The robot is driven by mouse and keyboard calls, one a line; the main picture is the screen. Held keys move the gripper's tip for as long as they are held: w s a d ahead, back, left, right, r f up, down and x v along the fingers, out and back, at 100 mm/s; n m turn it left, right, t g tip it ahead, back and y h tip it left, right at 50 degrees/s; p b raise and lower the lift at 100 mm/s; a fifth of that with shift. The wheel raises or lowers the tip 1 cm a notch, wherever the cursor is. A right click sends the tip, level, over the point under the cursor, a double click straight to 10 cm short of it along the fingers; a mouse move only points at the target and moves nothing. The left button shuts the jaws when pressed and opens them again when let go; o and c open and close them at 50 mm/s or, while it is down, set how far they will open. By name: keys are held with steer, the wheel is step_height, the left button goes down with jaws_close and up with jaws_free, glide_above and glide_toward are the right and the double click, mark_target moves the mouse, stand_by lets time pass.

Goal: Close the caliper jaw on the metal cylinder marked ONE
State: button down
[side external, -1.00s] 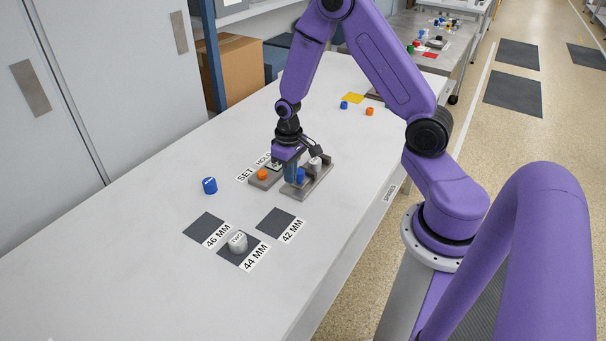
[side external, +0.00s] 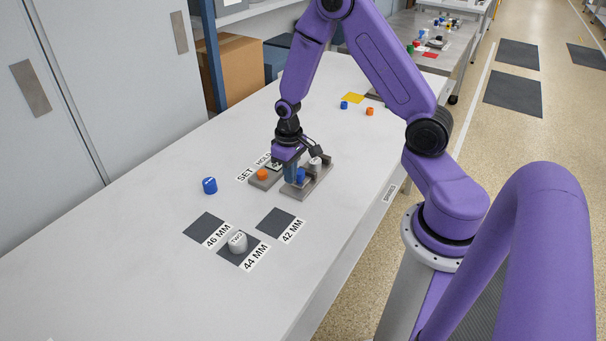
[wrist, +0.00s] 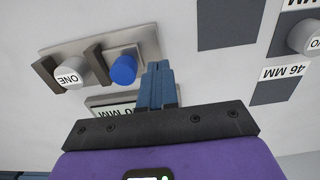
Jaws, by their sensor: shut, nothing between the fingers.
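The caliper has a grey base (wrist: 140,42) with two dark upright jaws, and it also shows in the side view (side external: 318,186). The metal cylinder marked ONE (wrist: 70,77) sits between the outer jaw (wrist: 46,74) and the sliding jaw (wrist: 97,62). In the side view the cylinder (side external: 315,163) is partly hidden. I cannot tell whether the sliding jaw touches it. A blue knob (wrist: 123,69) is on the sliding jaw's other side. My gripper (wrist: 158,68) is shut and empty, low beside the blue knob, on the side away from the cylinder; contact is unclear.
A grey block with an orange button (side external: 262,174) and a partly hidden display (wrist: 115,106) stand close by. The cylinder marked TWO (side external: 237,242) is on the 44 MM pad. The 46 MM pad (side external: 204,228) and 42 MM pad (side external: 276,223) are empty.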

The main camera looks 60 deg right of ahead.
mark_target(299, 172)
steer(key=shift+f, duration=0.15)
steer(key=shift+f, duration=1.35)
steer(key=shift+d, duration=2.35)
stand_by(0.9)
steer(key=shift+a, duration=0.25)
steer(key=shift+a, duration=0.4)
steer(key=shift+r, duration=3.95)
steer(key=shift+a, duration=0.1)
